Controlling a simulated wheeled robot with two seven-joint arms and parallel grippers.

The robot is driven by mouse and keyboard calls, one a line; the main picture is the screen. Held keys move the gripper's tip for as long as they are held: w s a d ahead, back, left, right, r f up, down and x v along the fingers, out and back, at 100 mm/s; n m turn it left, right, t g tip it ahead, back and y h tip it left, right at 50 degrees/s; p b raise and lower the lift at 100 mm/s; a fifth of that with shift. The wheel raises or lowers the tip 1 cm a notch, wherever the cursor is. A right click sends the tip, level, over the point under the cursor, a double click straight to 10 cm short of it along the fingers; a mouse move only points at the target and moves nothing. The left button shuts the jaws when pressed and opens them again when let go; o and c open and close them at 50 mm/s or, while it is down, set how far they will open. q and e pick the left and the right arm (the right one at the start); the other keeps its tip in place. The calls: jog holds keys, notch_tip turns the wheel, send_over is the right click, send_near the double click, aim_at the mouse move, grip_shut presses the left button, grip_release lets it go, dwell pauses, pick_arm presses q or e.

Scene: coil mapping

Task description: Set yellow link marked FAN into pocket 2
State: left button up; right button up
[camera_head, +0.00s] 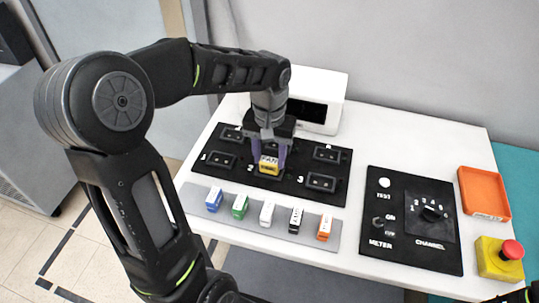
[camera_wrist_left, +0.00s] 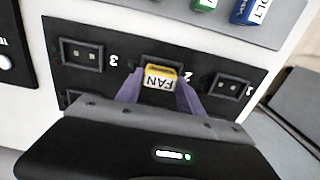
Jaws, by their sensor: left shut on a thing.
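The yellow link marked FAN (camera_head: 269,165) is between the fingers of my left gripper (camera_head: 270,155), at pocket 2 of the black pocket board (camera_head: 260,187). My left gripper is shut on it. In the left wrist view the yellow link (camera_wrist_left: 159,78) shows its FAN label upside down between the purple fingers (camera_wrist_left: 158,92). Pocket 2 (camera_wrist_left: 160,60) is partly hidden by the link. I cannot tell whether the link is fully seated or just above the pocket.
Pockets 1 (camera_head: 221,161) and 3 (camera_head: 321,182) look empty. A grey strip (camera_head: 255,227) in front holds blue, green, white, black and orange links. To the right are a meter panel (camera_head: 410,222), an orange tray (camera_head: 484,193) and a red stop button (camera_head: 511,250). A white box (camera_head: 318,100) stands behind.

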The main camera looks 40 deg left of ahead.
aim_at(269, 160)
pick_arm(q)
jog(key=shift+f, duration=0.35)
jog(key=o, duration=1.4)
jog(key=shift+r, duration=0.2)
jog(key=shift+r, duration=0.3)
notch_tip(269, 160, up, 12)
jog(key=shift+f, duration=0.1)
jog(key=shift+f, duration=0.1)
